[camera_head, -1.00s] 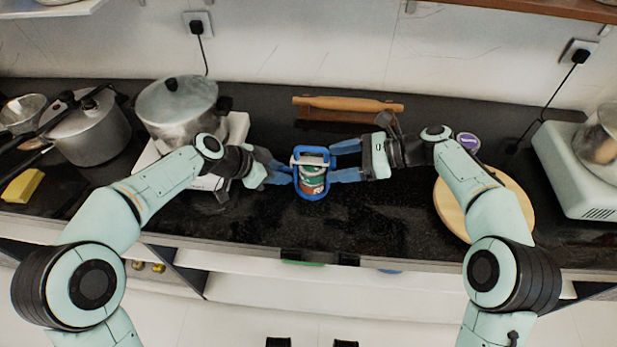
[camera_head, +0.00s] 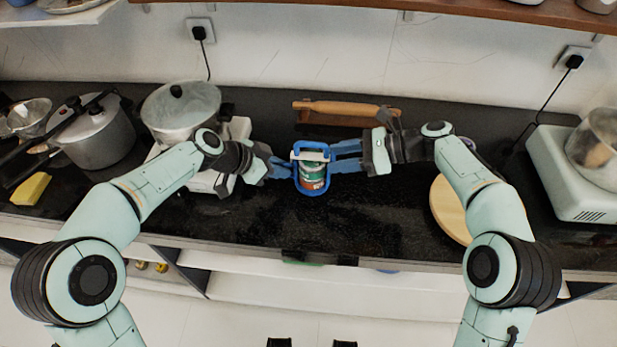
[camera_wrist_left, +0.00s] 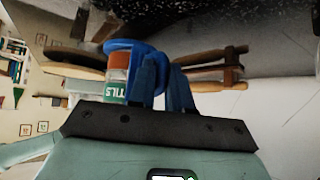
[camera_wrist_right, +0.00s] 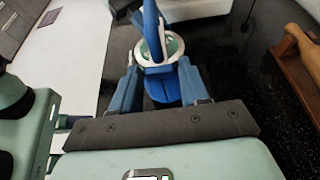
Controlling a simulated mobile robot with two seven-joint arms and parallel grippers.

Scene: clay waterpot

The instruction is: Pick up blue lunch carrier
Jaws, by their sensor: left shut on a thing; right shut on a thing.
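The blue lunch carrier (camera_head: 312,186) stands upright between my grippers in the head view. It has a blue frame and handle around a green and reddish labelled container. The left wrist view shows its labelled side (camera_wrist_left: 117,80), and the right wrist view shows it from above (camera_wrist_right: 153,22). My left gripper (camera_head: 288,169) is shut on its left side. My right gripper (camera_head: 334,156) is shut on its right side. The fingers hide parts of the frame. I cannot tell whether its base touches the counter.
The black counter (camera_head: 260,220) is clear in front. A wooden rolling pin (camera_head: 340,107) lies behind the carrier. A large pot (camera_head: 180,110) and a pressure cooker (camera_head: 100,138) stand at left. A round wooden board (camera_head: 447,211) lies at right, near a white appliance (camera_head: 565,180).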

